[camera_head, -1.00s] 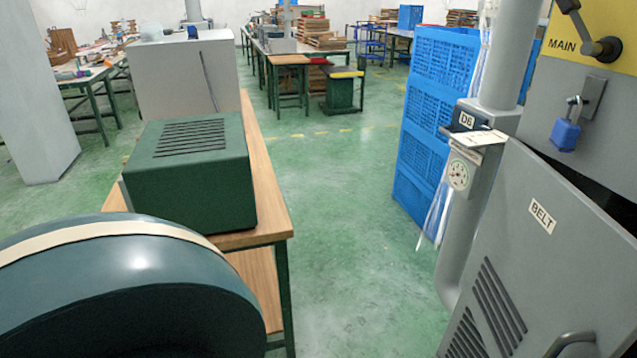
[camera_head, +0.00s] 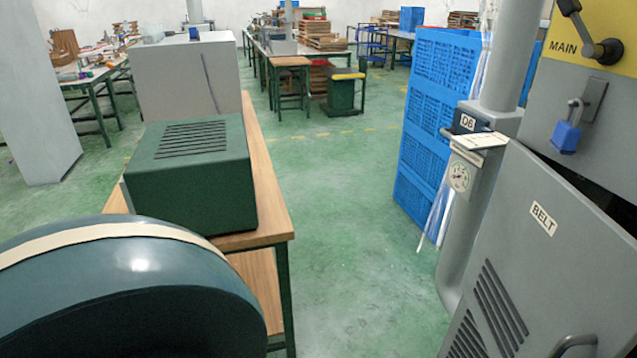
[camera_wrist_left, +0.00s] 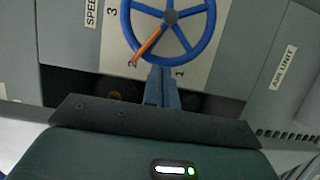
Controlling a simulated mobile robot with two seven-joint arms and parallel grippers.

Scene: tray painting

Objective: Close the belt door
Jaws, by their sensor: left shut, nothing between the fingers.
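The belt door (camera_head: 540,260) is a grey panel with a BELT label and slanted vent slots, at the right of the head view. A dark gap shows along its upper right edge, so it stands ajar. Its curved handle (camera_head: 574,344) is at the bottom edge, partly cut off. My left gripper (camera_wrist_left: 162,76) shows in the left wrist view, with its fingers shut and empty, in front of a panel below a blue handwheel (camera_wrist_left: 168,16). I cannot tell whether it touches anything. The belt door is not recognisable in the wrist view. My right gripper is in neither view.
Above the door are a yellow MAIN panel (camera_head: 585,30) with a lever and a blue padlock (camera_head: 567,134). A grey post (camera_head: 505,60) with a gauge stands left of the door, near blue crates (camera_head: 430,120). A wooden bench (camera_head: 262,180) holds a green box (camera_head: 190,175). Green floor between is clear.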

